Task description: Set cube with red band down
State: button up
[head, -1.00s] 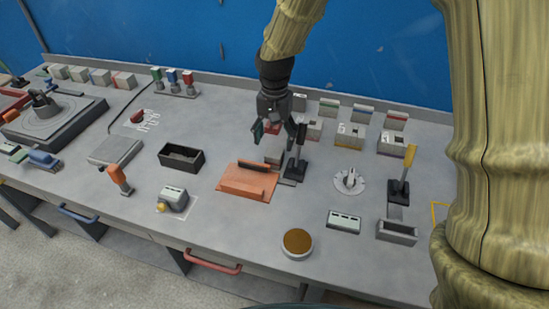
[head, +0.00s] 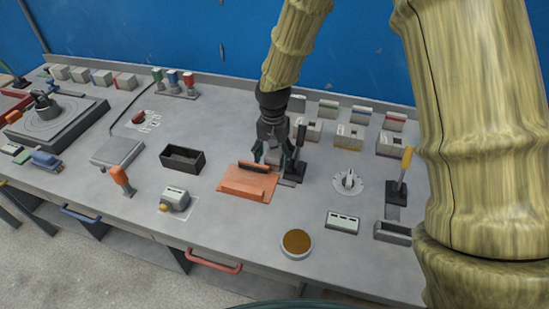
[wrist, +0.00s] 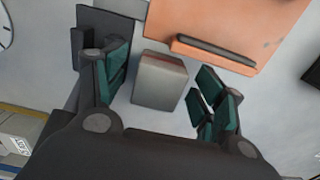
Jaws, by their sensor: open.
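A grey cube (wrist: 158,82) sits between the spread fingers of my gripper (wrist: 165,95) in the wrist view, with bare grey surface showing on both sides of it. The cube stands close to the orange plate (wrist: 225,25) and appears upright on the bench.
The orange plate (head: 240,188) with its dark slot lies at left of my gripper. A black lever (head: 297,158) stands close at right. Several banded blocks (head: 350,135) stand behind at right. A dark open box (head: 182,158) is farther left.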

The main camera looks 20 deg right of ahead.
jog(key=c, duration=1.3)
jog(key=shift+o, duration=0.2)
